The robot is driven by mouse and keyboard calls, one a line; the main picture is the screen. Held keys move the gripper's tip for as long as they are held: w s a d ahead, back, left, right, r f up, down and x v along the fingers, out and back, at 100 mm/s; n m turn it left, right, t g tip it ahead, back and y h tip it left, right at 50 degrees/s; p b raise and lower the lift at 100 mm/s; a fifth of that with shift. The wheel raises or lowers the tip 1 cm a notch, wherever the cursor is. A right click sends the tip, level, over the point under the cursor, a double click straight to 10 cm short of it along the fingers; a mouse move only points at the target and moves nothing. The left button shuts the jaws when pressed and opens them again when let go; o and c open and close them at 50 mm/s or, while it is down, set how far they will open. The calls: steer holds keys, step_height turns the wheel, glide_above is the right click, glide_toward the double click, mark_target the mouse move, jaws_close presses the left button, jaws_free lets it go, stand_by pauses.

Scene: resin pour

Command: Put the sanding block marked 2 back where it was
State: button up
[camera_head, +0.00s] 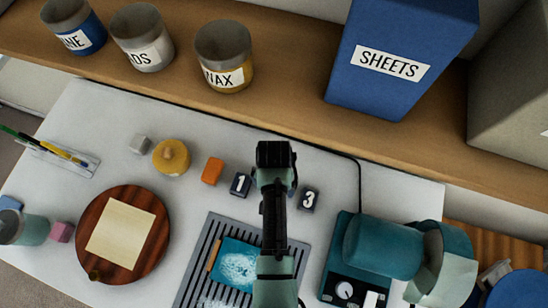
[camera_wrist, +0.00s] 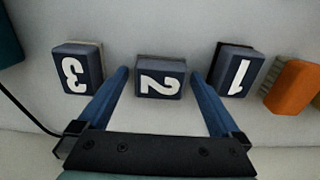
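The sanding block marked 2 (camera_wrist: 160,79) sits on the pale worktop, dark with a white number that appears upside down in the wrist view. It stands between the block marked 3 (camera_wrist: 78,70) and the block marked 1 (camera_wrist: 233,72). My gripper (camera_wrist: 160,74) is open, with its blue fingers on either side of block 2 and a small visible gap to each side. I cannot tell how high the fingertips are above the worktop. In the head view my arm hides block 2, while block 1 (camera_head: 241,185) and block 3 (camera_head: 309,199) show on either side.
An orange block (camera_head: 212,170) stands left of block 1, with a yellow round container (camera_head: 171,157) beyond it. A grey ribbed mat (camera_head: 191,278) lies in front, with a teal machine (camera_head: 382,246) to the right. A wooden shelf (camera_head: 288,97) runs behind.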

steer(key=shift+r, duration=0.1)
steer(key=shift+r, duration=3.8)
